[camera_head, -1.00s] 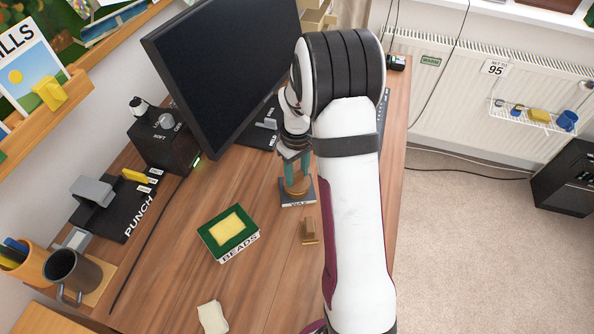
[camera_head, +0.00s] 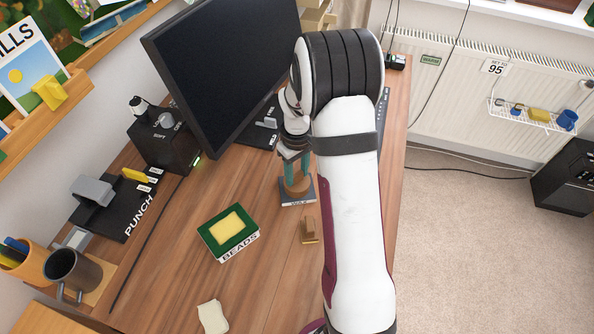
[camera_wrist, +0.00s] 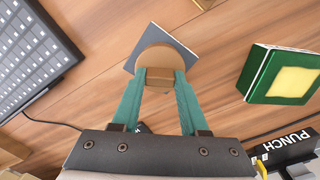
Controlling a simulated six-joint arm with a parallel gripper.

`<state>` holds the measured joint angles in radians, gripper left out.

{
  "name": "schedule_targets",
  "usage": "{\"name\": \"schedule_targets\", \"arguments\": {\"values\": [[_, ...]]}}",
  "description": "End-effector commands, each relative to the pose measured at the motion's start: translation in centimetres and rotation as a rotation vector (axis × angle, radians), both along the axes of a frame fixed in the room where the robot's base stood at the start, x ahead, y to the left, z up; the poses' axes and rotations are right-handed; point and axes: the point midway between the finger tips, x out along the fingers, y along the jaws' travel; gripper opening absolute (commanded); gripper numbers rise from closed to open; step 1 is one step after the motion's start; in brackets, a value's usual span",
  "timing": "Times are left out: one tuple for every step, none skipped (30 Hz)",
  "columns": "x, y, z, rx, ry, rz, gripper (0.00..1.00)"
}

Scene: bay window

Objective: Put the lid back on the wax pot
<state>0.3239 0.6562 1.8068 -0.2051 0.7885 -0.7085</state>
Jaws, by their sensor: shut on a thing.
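My gripper (camera_head: 296,176) points down over the dark pad marked WAX (camera_head: 298,202) on the desk. In the wrist view its teal fingers (camera_wrist: 160,84) are shut on the block-shaped handle of a round brown lid (camera_wrist: 157,57). The lid lies over the pad (camera_wrist: 184,58) in that view. In the head view a brown round form, the wax pot with the lid (camera_head: 298,189), shows below the fingers. The lid hides most of the pot from above, and I cannot tell whether the lid is fully seated or tilted.
A small brown block (camera_head: 309,229) stands in front of the pad. A green BEADS box (camera_head: 227,241) with a yellow top lies to the left. The monitor (camera_head: 215,65) rises behind, and a keyboard (camera_wrist: 35,55) shows in the wrist view. Bare desk lies between the box and pad.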

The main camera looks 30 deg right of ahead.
Motion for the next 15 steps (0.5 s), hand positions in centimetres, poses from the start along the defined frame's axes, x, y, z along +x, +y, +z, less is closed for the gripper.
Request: {"name": "schedule_targets", "arguments": {"values": [[0.00, 0.00, 0.01, 0.000, 0.000, 0.000, 0.00], [0.00, 0.00, 0.01, 0.000, 0.000, 0.000, 0.00], [0.00, 0.00, 0.01, 0.000, 0.000, 0.000, 0.00], [0.00, 0.00, 0.01, 0.000, 0.000, 0.000, 0.47], [0.00, 0.00, 0.01, 0.000, 0.000, 0.000, 0.53], [0.00, 0.00, 0.01, 0.000, 0.000, 0.000, 0.60], [0.00, 0.00, 0.01, 0.000, 0.000, 0.000, 0.65], [0.00, 0.00, 0.01, 0.000, 0.000, 0.000, 0.71], [0.00, 0.00, 0.01, 0.000, 0.000, 0.000, 0.78], [0.00, 0.00, 0.01, 0.000, 0.000, 0.000, 0.79], [0.00, 0.00, 0.01, 0.000, 0.000, 0.000, 0.79], [0.00, 0.00, 0.01, 0.000, 0.000, 0.000, 0.79], [0.00, 0.00, 0.01, 0.000, 0.000, 0.000, 0.79], [0.00, 0.00, 0.01, 0.000, 0.000, 0.000, 0.79], [0.00, 0.00, 0.01, 0.000, 0.000, 0.000, 0.79]]}}
